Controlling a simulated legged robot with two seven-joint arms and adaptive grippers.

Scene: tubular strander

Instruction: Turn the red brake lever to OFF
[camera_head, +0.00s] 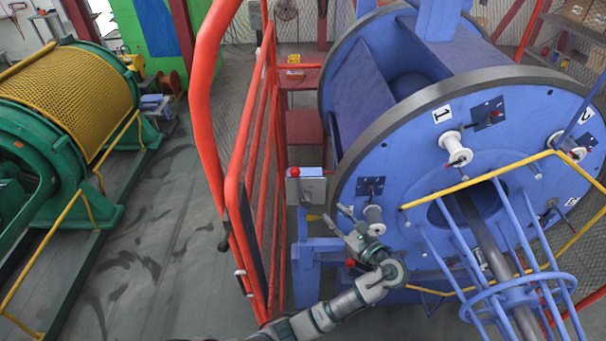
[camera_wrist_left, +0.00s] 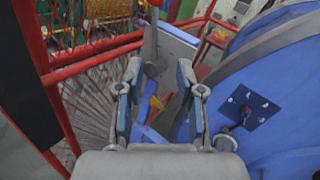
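The brake lever has a red ball knob (camera_head: 295,172) and stands upright beside a grey box at the left edge of the blue drum. In the left wrist view its grey flat arm (camera_wrist_left: 150,42) rises from a pivot to the red knob, cut off at the top edge. My left gripper (camera_head: 347,214) is right of and below the lever knob in the head view. In the wrist view the left gripper (camera_wrist_left: 159,78) is open, its two fingers apart and the lever's pivot between and beyond their tips. Nothing is held. OFF markings are not readable. My right gripper is out of view.
A red guard rail (camera_head: 262,170) stands close left of the lever. The large blue drum (camera_head: 400,150), with white spools, and a yellow rail (camera_head: 480,180) are on the right. A green machine (camera_head: 60,110) stands far left; the floor between is clear.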

